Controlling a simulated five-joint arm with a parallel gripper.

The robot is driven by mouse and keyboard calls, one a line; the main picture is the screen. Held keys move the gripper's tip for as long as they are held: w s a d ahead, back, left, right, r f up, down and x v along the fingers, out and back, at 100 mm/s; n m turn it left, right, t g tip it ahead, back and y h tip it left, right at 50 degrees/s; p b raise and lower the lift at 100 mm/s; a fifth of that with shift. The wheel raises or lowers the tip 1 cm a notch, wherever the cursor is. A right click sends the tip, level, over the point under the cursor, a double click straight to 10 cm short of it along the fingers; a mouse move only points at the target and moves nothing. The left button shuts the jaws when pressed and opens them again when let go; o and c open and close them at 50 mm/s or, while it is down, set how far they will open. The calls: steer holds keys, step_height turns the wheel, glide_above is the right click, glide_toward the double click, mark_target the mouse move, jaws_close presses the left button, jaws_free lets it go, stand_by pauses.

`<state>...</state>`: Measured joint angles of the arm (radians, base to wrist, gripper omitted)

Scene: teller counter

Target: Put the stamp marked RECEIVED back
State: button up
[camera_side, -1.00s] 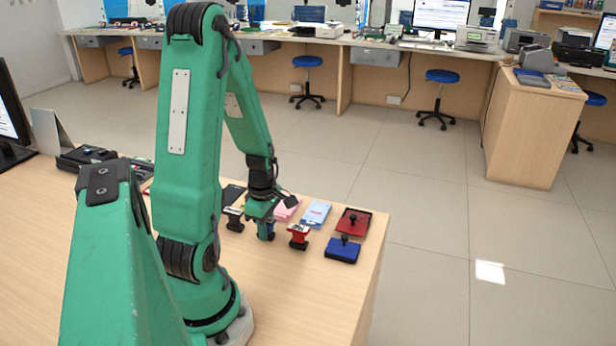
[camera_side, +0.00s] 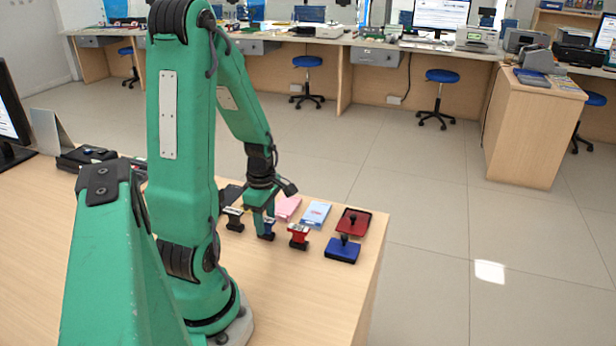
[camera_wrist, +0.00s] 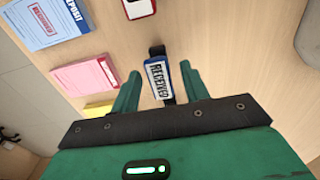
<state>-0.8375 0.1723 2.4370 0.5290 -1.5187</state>
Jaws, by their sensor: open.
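The stamp marked RECEIVED (camera_wrist: 157,79) has a blue-edged top with a white label and a black part beneath. In the wrist view it lies between the two green fingers of my gripper (camera_wrist: 160,73), with a gap on each side. In the side view the blue stamp (camera_side: 267,230) is on the counter (camera_side: 310,290), just below my gripper (camera_side: 262,213), which partly hides it. My gripper is open and holds nothing.
A red stamp (camera_side: 299,236) stands to the right, a black one (camera_side: 234,219) to the left. A blue block with a knob (camera_side: 343,249) and a red tray (camera_side: 353,221) lie near the right edge. Pink (camera_wrist: 85,75), yellow (camera_wrist: 97,110) and blue (camera_wrist: 45,22) slips lie close by.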

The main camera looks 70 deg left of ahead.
mark_target(267, 220)
steer(key=shift+r, duration=4.55)
steer(key=w+d+r+m+t, duration=0.1)
steer(key=d+r+m+t, duration=0.1)
steer(key=d+r+m, duration=0.4)
steer(key=w+d+r+m+t, duration=0.2)
steer(key=d+r+m, duration=0.3)
steer(key=d+m, duration=1)
steer(key=m+t, duration=0.1)
steer(key=m, duration=0.5)
steer(key=shift+w+r+t, duration=0.15)
steer(key=shift+r+t, duration=0.15)
steer(key=shift+r, duration=0.05)
steer(key=shift+d, duration=0.1)
steer(key=shift+c, duration=0.7)
steer(key=shift+w, duration=0.1)
